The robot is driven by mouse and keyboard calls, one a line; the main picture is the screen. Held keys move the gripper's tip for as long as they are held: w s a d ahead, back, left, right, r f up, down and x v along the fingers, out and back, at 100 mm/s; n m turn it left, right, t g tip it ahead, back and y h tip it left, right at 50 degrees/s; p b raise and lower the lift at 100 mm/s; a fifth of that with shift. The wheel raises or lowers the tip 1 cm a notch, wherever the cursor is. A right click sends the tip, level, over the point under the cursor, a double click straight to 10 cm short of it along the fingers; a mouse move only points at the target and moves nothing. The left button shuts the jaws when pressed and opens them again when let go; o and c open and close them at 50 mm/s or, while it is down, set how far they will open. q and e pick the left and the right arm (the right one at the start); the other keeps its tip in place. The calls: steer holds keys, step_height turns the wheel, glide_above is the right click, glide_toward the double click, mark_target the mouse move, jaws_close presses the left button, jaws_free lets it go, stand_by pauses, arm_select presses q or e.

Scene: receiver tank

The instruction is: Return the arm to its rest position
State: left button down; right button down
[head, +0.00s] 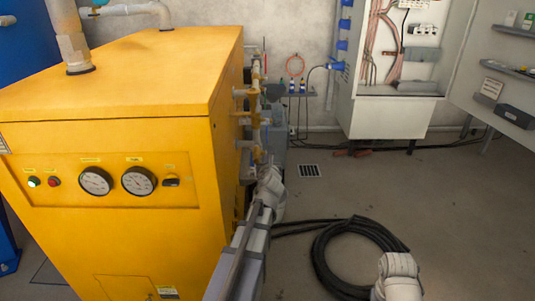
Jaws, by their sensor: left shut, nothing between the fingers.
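My left arm reaches forward from the bottom middle, along the right side of the yellow cabinet (115,240). My left gripper (264,163) is at its far end, small and partly hidden behind the pale wrist. It looks shut and empty, close to the pipes and valves (254,120) on the cabinet's side. I cannot tell whether it touches them. A pale joint of my right arm shows at the bottom right; my right gripper is not in view.
A black hose (335,250) lies coiled on the floor between my arms. Floor at right is clear. Gauges (139,181) and buttons are on the yellow front.

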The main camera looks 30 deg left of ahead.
arm_select(q)
steer(key=shift+s+d, duration=0.2)
steer(key=shift+s, duration=0.2)
steer(key=shift+d, duration=0.1)
steer(key=s+d+f+n+g+h, duration=0.1)
steer(key=s+d+f+n+g, duration=0.15)
steer(key=d+f+n, duration=0.35)
steer(key=s+d+f+n+g+h, duration=0.2)
steer(key=s+d+n, duration=0.2)
steer(key=d, duration=0.4)
steer(key=s+d+f+n+g+h, duration=0.1)
steer(key=s+d+f+n+g, duration=0.15)
steer(key=d+f+n, duration=0.35)
steer(key=s+d+f+n+g+h, duration=0.3)
steer(key=s+d+n+g, duration=0.55)
steer(key=s+d, duration=0.95)
step_height(320, 180, up, 35)
steer(key=a+n+t+p, duration=0.1)
steer(key=t+p, duration=0.1)
steer(key=p, duration=3.3)
steer(key=shift+s+a+r, duration=0.2)
steer(key=shift+s, duration=0.05)
steer(key=shift+n, duration=0.25)
